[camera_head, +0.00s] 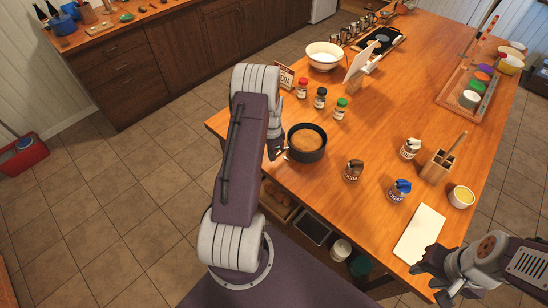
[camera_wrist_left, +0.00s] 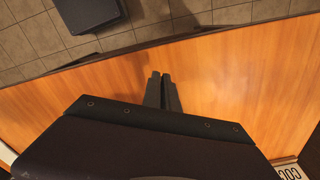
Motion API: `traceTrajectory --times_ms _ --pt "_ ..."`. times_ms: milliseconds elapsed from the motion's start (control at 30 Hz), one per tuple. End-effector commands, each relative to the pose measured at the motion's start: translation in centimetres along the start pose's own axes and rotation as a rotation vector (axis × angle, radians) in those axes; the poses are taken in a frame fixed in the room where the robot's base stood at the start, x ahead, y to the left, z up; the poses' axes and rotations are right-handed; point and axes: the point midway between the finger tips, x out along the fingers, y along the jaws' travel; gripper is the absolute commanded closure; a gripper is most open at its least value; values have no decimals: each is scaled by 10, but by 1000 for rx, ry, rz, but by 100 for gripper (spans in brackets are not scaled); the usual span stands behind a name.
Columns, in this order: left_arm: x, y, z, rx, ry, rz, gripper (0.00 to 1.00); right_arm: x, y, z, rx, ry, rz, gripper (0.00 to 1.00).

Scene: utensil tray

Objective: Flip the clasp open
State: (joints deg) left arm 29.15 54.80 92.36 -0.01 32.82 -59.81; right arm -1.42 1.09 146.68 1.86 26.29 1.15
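I cannot make out the clasp; the pan's left side is close to my gripper. My left gripper (camera_head: 283,151) is at that left side, and I cannot tell whether it touches the pan. In the left wrist view its two fingers (camera_wrist_left: 161,76) lie together over bare table, with nothing seen between them. My right gripper (camera_head: 424,278) is by the front right table edge, away from the pan; its finger gap is unclear.
Spice jars (camera_head: 320,98) stand behind the pan, with a white bowl (camera_head: 325,56) further back. Small jars (camera_head: 353,171) and a wooden utensil holder (camera_head: 438,166) stand to the right. A white board (camera_head: 420,235) lies near the right gripper. The table between is clear.

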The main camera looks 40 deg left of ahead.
Motion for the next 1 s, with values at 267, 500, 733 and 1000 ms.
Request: traceTrajectory --times_ms 267,500,733,1000 --pt "0 -4 1 58 0 0 100 2 0 0 0 0 0 64" --pt "0 -5 1 65 0 0 100 2 0 0 0 0 0 64" --pt "0 -5 1 65 0 0 92 2 0 0 0 0 0 64" --pt "0 -4 1 64 0 0 75 3 0 0 0 0 0 64"
